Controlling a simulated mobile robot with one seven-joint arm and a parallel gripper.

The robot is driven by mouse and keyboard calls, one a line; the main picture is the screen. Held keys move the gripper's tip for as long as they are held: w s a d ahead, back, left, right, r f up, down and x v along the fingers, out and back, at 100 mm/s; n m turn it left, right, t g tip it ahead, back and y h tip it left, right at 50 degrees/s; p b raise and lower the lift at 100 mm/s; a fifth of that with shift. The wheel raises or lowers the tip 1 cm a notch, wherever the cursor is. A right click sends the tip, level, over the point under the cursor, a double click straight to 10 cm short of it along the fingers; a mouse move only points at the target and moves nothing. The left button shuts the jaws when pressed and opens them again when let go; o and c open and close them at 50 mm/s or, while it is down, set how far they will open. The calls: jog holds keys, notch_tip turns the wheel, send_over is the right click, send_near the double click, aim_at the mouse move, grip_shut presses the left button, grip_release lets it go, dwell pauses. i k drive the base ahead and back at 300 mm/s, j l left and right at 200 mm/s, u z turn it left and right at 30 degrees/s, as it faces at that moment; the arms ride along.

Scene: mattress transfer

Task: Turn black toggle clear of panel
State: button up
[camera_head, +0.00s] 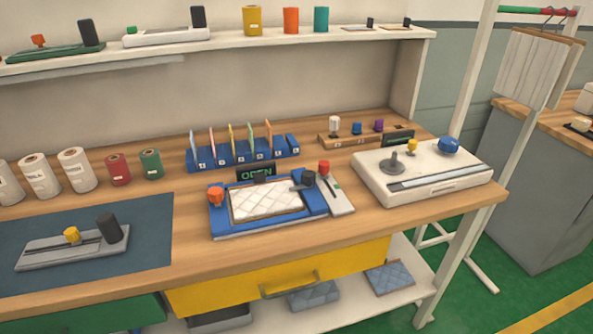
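A white quilted panel (265,203) lies flat in a blue fixture (262,233) at the middle of the bench. A black toggle (308,179) stands at the fixture's right side, with a dark arm pointing left. The arm's tip seems to lie over or right at the panel's upper right edge; I cannot tell whether it touches. An orange knob (215,195) stands at the panel's left edge. A small display (257,174) behind the panel reads OPEN in green. My gripper is not in view.
A grey plate with a red knob (323,167) sits right beside the fixture. A white console (425,172) stands further right. A blue rack (243,155) of cards is behind. A grey device with a black knob (110,227) lies on the left mat. Bare wood fronts the fixture.

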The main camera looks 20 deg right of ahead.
aim_at(308, 177)
jog(key=l, duration=1.15)
jog(key=i, duration=0.5)
